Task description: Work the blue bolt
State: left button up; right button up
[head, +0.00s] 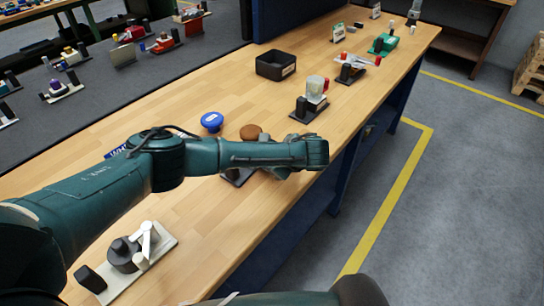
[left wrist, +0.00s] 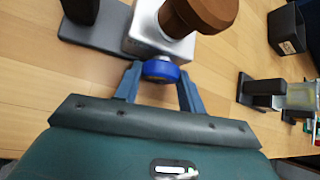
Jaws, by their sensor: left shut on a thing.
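The blue bolt (left wrist: 160,70) shows in the left wrist view as a short round blue head at the lower end of a light grey valve body (left wrist: 148,36). My left gripper (left wrist: 160,74) has a finger on each side of the bolt and is shut on it. A brown knob (left wrist: 200,14) rises from the same body and also shows in the head view (head: 250,131). In the head view my left arm (head: 262,153) crosses in front of the device and hides the bolt and fingers. My right gripper is not in view.
A blue knob (head: 211,120) stands left of the brown one. A device with a clear cup (head: 317,86) and a black bin (head: 276,65) stand farther along the bench. A lever device (head: 124,256) sits near the front left. Bare wood (head: 208,214) lies along the near edge.

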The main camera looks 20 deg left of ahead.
pick_arm(q)
jog(key=o, duration=0.7)
jog(key=shift+r, duration=0.1)
jog(key=v, duration=1.3)
jog(key=shift+b, duration=0.3)
jog(key=shift+s, duration=0.1)
